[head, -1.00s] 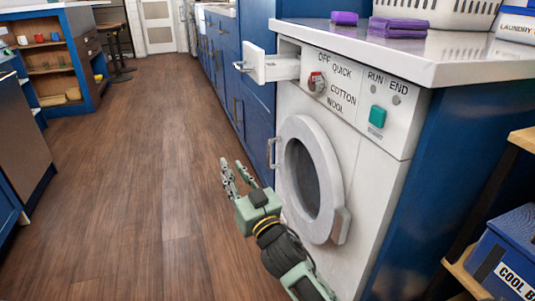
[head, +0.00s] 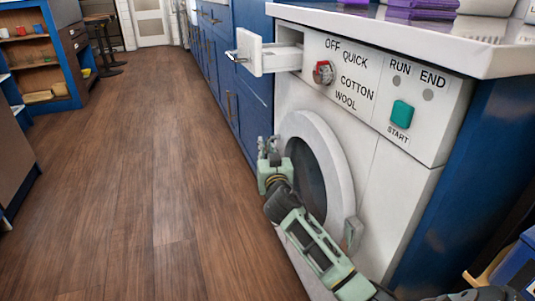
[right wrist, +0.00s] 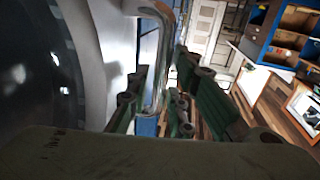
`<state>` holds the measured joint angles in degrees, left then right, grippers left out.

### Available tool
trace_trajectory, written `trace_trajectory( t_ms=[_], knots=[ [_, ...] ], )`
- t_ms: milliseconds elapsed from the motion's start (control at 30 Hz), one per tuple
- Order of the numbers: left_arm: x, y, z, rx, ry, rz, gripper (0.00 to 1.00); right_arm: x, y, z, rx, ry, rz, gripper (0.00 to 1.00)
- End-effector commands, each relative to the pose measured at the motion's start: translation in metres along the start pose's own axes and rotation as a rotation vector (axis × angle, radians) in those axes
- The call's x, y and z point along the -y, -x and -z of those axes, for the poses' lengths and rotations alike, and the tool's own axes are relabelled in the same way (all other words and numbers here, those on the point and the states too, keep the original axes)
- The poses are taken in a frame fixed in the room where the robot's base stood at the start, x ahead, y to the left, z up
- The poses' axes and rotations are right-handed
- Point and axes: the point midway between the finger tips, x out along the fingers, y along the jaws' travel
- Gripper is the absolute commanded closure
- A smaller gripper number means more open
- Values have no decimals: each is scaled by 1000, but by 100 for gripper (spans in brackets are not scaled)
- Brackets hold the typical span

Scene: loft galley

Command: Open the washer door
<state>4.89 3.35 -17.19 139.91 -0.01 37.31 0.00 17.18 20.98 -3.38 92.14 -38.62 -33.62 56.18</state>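The white washer (head: 375,160) stands on the right with its round door (head: 335,150) looking shut. The door has a white ring, dark glass and a hinge block (head: 352,234) at its lower right. My right gripper (head: 268,146) is at the door's left edge, where it hides the handle in the head view. In the right wrist view the metal handle (right wrist: 165,55) runs down between the fingers of my right gripper (right wrist: 160,100). The fingers are apart, with gaps beside the bar. The dark door glass (right wrist: 35,70) fills the left side there. My left gripper is out of view.
The detergent drawer (head: 250,52) sticks out at the washer's upper left, above my right gripper. A control panel has a red knob (head: 323,72) and green start button (head: 402,114). The wooden floor (head: 130,180) to the left is clear. A blue box (head: 520,268) is at lower right.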

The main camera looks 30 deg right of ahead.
Motion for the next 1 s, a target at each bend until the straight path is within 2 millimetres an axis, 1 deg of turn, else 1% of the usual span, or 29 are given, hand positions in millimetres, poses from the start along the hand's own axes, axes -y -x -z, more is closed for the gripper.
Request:
trace_trajectory(
  t_ms=[267,367,500,533,1000],
  knots=[
    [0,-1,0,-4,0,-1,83,0,-2,0,0,1,0,80],
    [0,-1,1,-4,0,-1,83,0,-2,0,0,1,0,87],
    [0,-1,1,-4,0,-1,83,0,-2,0,0,1,0,99],
    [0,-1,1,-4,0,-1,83,0,-2,0,0,1,0,100],
    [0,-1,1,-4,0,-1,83,0,-2,0,0,1,1,100]
  ],
)
